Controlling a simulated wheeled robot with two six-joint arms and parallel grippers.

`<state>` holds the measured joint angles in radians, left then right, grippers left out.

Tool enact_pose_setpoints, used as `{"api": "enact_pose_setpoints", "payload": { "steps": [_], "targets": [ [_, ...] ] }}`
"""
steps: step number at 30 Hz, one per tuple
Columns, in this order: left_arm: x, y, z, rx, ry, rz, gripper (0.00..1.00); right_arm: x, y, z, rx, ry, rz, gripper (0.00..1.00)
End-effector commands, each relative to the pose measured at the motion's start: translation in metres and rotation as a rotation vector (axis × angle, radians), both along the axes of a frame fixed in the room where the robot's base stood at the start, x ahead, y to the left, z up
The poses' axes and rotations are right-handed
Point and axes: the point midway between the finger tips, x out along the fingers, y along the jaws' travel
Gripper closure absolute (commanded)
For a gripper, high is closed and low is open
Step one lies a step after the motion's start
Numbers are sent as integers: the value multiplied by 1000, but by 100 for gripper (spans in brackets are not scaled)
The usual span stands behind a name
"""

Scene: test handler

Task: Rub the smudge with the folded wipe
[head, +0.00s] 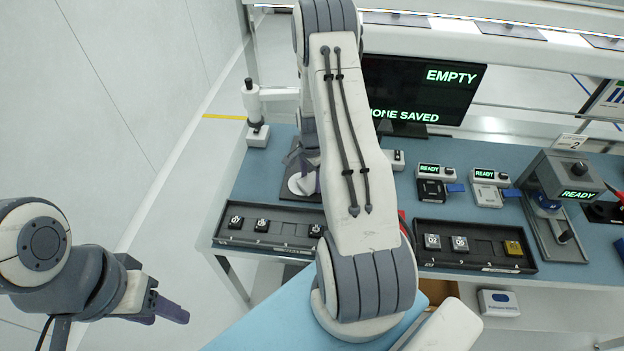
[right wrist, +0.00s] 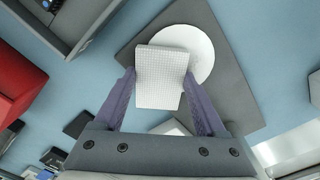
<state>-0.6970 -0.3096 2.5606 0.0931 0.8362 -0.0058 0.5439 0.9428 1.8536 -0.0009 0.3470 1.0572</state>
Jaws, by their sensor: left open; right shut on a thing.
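The folded wipe (right wrist: 161,82) is a white pad with a fine grid. My right gripper (right wrist: 160,77) is shut on it, with one purple finger at each side. In the right wrist view the wipe overlaps the left part of a white round disc (right wrist: 198,52) on a dark grey plate (right wrist: 236,95). I cannot tell whether it touches the disc. No smudge shows; the wipe covers part of the disc. In the head view my right arm hides most of this spot. My left gripper (head: 170,308) is open and empty, off the table at lower left.
A dark tray (head: 270,228) lies at the table's front left, and another tray with several small blocks (head: 475,246) at front right. A white microscope-like post (head: 254,115) stands at the back left. A red box (right wrist: 15,85) shows at left in the right wrist view.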

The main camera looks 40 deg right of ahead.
Motion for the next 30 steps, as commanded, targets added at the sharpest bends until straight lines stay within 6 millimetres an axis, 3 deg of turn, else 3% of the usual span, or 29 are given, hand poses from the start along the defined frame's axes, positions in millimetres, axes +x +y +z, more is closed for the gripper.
{"api": "enact_pose_setpoints", "payload": {
  "steps": [1,18,30],
  "targets": [
    [0,0,9,-1,-1,-1,50,1,-1,19,-3,-5,0,79],
    [0,0,44,-1,-1,-1,50,-4,-6,69,0,-1,-9,79],
    [0,0,49,-1,-1,0,50,-3,-4,77,-1,-2,-7,79]
  ]
}}
